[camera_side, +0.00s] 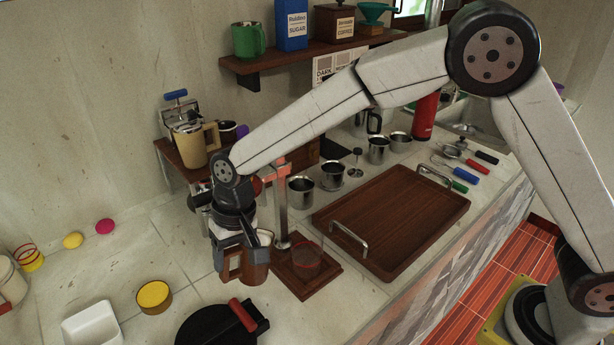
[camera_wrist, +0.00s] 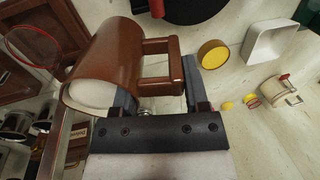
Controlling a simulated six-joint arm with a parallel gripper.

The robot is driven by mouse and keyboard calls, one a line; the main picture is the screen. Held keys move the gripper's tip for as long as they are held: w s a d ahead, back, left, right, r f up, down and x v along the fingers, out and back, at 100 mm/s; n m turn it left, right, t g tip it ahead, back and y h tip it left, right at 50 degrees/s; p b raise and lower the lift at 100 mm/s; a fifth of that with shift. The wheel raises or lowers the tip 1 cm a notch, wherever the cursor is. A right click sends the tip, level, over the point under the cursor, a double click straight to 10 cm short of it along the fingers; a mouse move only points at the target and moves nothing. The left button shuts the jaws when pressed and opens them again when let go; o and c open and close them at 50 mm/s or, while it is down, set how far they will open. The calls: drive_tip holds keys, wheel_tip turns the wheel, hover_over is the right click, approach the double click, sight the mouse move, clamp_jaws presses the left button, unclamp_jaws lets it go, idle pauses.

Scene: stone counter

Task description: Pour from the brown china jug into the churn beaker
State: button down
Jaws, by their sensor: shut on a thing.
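The brown china jug (camera_side: 257,268) hangs from my gripper (camera_side: 236,252), which is shut on its handle. It looks close to upright, with its pale mouth upward. In the wrist view the jug (camera_wrist: 118,62) lies left of my gripper (camera_wrist: 160,88), with the handle between the fingers. The churn beaker appears to be the clear, red-rimmed vessel (camera_side: 306,257) on a dark wooden base (camera_side: 318,285), right of the jug. Its round rim also shows at the left of the wrist view (camera_wrist: 34,62). The jug is apart from it.
A metal post (camera_side: 282,205) with an orange top rises from the wooden base, close to the jug. A black pan (camera_side: 208,328) lies in front, and a yellow-topped tin (camera_side: 154,297) is at left. A wooden tray (camera_side: 395,220) and several metal cups stand at right.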

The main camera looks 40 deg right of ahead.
sight(272, 234)
drive_tip(key=d+r+y, duration=0.3)
drive_tip(key=r, duration=0.8)
drive_tip(key=d+r+y, duration=0.2)
drive_tip(key=d+r, duration=0.1)
drive_tip(key=r, duration=0.9)
drive_tip(key=f+y, duration=0.1)
drive_tip(key=f, duration=0.5)
drive_tip(key=d+f+y, duration=0.1)
drive_tip(key=f, duration=0.6)
drive_tip(key=f+y, duration=0.1)
drive_tip(key=f, duration=0.5)
drive_tip(key=shift+s+d+f+y, duration=0.15)
drive_tip(key=shift+s+f+y, duration=0.1)
drive_tip(key=shift+y, duration=0.15)
drive_tip(key=shift+d, duration=0.1)
drive_tip(key=shift+d+f+y, duration=0.25)
drive_tip(key=shift+d+y, duration=0.15)
drive_tip(key=shift+y, duration=0.4)
drive_tip(key=shift+d+r+t+y, duration=0.35)
drive_tip(key=shift+d+y, duration=0.15)
drive_tip(key=shift+y, duration=0.3)
drive_tip(key=shift+d, duration=0.2)
